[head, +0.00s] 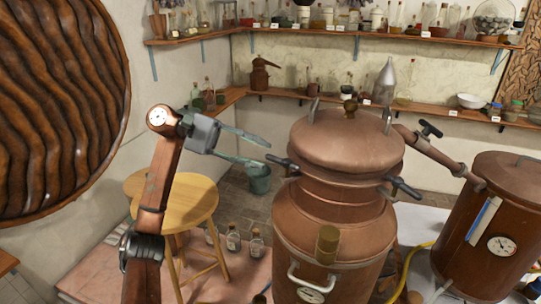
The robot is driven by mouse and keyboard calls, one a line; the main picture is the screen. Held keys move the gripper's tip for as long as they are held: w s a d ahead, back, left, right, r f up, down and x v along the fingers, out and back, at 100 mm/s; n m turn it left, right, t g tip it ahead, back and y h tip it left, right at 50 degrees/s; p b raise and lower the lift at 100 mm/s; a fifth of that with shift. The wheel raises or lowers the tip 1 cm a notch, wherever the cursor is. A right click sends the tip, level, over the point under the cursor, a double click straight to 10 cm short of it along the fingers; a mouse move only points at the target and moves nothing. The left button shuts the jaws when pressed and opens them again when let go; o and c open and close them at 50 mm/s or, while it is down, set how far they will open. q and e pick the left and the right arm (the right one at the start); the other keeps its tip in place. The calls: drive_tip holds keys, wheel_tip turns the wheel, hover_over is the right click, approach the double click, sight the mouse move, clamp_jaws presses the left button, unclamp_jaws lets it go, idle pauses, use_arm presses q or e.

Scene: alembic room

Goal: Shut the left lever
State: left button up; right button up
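The large copper still (335,225) stands in the middle of the head view, with a domed lid (345,142). The left lever (282,162) is a dark handle on the left side of its neck, pointing out to the left. A matching right lever (403,187) sticks out on the right side. My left gripper (268,154) is just left of the left lever, its fingers spread apart and pointing right. The fingertips are close to the lever's outer end; I cannot tell whether they touch it. My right gripper is not in view.
A round wooden stool (180,202) and several bottles (233,240) stand below my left arm. A green bucket (258,179) is on the floor behind. A second copper vessel (495,220) joins the still by a pipe (435,150) at right.

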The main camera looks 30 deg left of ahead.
sight(271, 158)
use_arm(q)
drive_tip(key=x, duration=0.2)
drive_tip(key=shift+w+d+f, duration=0.1)
drive_tip(key=shift+w+d, duration=0.15)
drive_tip(key=shift+d, duration=0.1)
drive_tip(key=shift+w+d+f, duration=0.1)
drive_tip(key=shift+d, duration=0.35)
clamp_jaws()
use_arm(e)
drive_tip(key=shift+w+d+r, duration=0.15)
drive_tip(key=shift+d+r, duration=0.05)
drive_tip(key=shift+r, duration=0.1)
